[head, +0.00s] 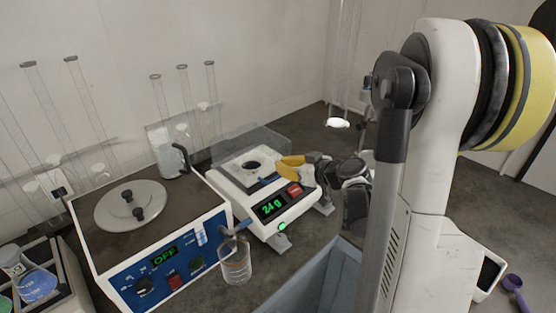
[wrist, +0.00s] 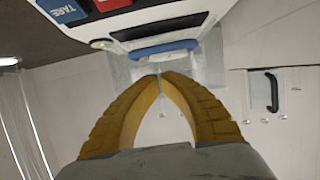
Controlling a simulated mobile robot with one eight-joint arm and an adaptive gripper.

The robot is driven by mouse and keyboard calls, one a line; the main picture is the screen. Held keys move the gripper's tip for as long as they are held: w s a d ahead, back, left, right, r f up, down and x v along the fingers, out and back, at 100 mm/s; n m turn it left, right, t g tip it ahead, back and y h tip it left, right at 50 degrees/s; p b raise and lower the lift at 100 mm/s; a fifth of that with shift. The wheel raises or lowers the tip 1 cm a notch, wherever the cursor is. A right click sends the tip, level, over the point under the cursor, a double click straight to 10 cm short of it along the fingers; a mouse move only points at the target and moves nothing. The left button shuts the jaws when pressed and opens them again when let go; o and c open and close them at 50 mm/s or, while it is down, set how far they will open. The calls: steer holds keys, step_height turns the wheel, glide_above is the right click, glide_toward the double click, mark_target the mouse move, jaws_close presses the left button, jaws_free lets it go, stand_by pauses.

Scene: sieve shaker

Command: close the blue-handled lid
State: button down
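The white balance (head: 252,205) shows 24 g on its green display, with a square pan area and a dark round spot on top. A blue handle (wrist: 165,50) lies beside the balance's edge in the wrist view, with a clear sheet around it; a small blue piece also shows by my fingertips in the head view (head: 266,181). A clear panel (head: 245,141) stands at the back of the balance; how far the lid is open is hard to tell. My gripper (wrist: 160,75) has yellow fingers whose tips meet, just short of the handle. No grip on the handle shows.
A water bath (head: 160,262) with a blue front and round metal lid (head: 130,206) stands left of the balance. A glass beaker (head: 235,262) stands in front between them. A grey jug (head: 172,158) and tall glass cylinders (head: 90,100) stand behind.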

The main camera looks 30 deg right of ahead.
mark_target(273, 172)
steer(key=shift+s+d+f+b, duration=0.1)
steer(key=shift+s+f+b, duration=0.15)
steer(key=shift+f+b, duration=0.5)
steer(key=shift+s+f+b, duration=0.2)
steer(key=shift+f+b, duration=0.1)
steer(key=shift+f, duration=0.7)
